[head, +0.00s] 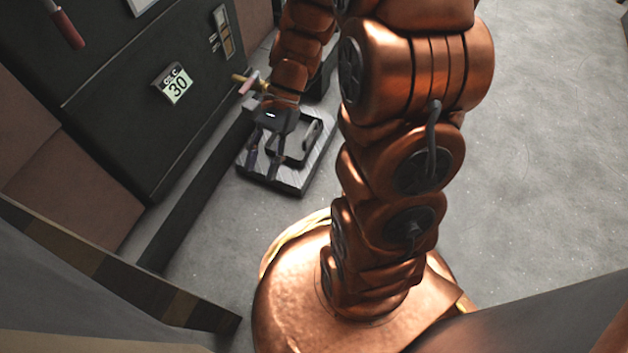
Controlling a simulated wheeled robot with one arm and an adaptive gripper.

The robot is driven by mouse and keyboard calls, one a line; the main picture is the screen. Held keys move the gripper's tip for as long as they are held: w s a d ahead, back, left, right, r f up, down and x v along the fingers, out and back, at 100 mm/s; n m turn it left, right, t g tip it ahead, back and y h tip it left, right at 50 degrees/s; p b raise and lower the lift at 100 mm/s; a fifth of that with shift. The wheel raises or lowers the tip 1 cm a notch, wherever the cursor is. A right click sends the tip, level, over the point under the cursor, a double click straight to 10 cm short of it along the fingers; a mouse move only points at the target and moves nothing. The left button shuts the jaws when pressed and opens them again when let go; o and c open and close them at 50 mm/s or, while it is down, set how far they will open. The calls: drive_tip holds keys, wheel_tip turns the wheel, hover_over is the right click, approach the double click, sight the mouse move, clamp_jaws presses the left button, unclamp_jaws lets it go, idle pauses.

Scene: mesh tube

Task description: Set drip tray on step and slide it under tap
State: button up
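A low step (286,184) with a pale streaked top and dark sides stands on the floor beside the dark cabinet. A dark, shallow tray (301,153), which looks like the drip tray, is on or just over the step's top; I cannot tell if it touches. A light grey bar-like part shows at its right side. My gripper (264,170) points down over the step's left part, its two dark fingers spread apart. The right finger overlaps the tray's left side in the picture. The brass tap (245,82) with a pinkish handle sticks out from the cabinet, above and left of my gripper.
A striped wooden edge (110,270) crosses the lower left. The grey floor at right (550,150) is clear.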

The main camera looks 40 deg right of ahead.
drive_tip(key=s+d+r+n+h, duration=0.2)
drive_tip(key=s+n+h, duration=0.2)
drive_tip(key=s+n, duration=0.2)
drive_tip(key=s+d+r+n+t+h, duration=0.1)
drive_tip(key=s+d+r+n+h, duration=0.1)
drive_tip(key=s+n, duration=0.4)
drive_tip(key=shift+r+n+h, duration=0.3)
drive_tip(key=shift+r+h, duration=0.2)
drive_tip(key=shift+h, duration=0.5)
drive_tip(key=shift+r, duration=0.1)
